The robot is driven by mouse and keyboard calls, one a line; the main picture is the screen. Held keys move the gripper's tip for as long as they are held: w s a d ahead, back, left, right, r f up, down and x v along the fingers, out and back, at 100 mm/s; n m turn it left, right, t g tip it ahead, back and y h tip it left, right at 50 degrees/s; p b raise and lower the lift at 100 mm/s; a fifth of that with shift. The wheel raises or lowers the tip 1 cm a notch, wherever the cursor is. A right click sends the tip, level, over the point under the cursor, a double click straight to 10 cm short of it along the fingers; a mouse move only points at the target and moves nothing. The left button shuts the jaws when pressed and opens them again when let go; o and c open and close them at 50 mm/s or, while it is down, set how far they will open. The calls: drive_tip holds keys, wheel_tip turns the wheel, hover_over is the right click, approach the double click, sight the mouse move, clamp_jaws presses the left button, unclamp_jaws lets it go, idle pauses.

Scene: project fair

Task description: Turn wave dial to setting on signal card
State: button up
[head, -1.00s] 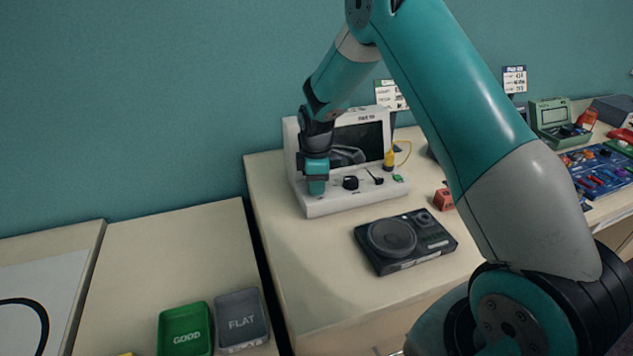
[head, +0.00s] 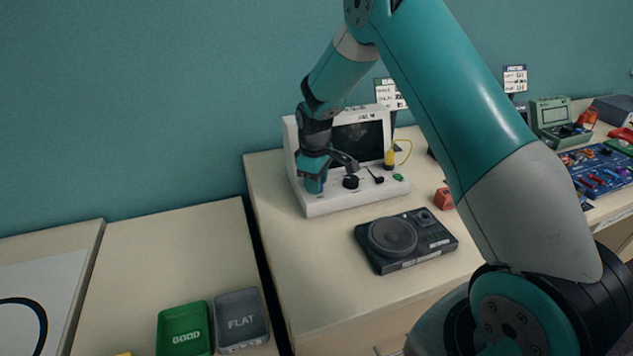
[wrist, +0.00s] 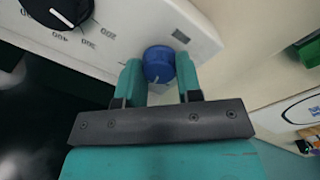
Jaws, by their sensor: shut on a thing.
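The white instrument (head: 335,201) with a dark screen (head: 357,143) stands on the table against the wall. In the wrist view, my gripper (wrist: 159,78) has one finger on each side of a blue dial (wrist: 158,63) on its front panel and is shut on it. A pale pointer line shows on the dial; its setting cannot be read. In the head view my gripper (head: 313,186) is at the panel's left end and hides the blue dial. A white card (head: 391,95) is behind the instrument, and another card (head: 515,79) is farther right; their text is too small to read.
A black dial (head: 350,181) with printed numbers sits beside the blue one. A yellow plug (head: 389,159) with a cable is at the panel's right. A black speaker unit (head: 405,240) and a red block (head: 443,198) lie in front. Green (head: 184,312) and grey (head: 241,294) trays are at lower left.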

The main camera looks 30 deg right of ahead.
drive_tip(key=m, duration=0.5)
drive_tip(key=shift+m, duration=0.3)
drive_tip(key=shift+w+m+g+b, duration=0.1)
drive_tip(key=shift+m+g+b, duration=0.25)
drive_tip(key=shift+m, duration=1.95)
drive_tip(key=o, duration=0.9)
drive_tip(key=shift+o, duration=0.2)
drive_tip(key=shift+r, duration=0.1)
wheel_tip(320, 180, up, 17)
drive_tip(key=b, duration=0.2)
drive_tip(key=shift+a+r, duration=0.15)
drive_tip(key=shift+a, duration=0.2)
drive_tip(key=shift+w, duration=0.1)
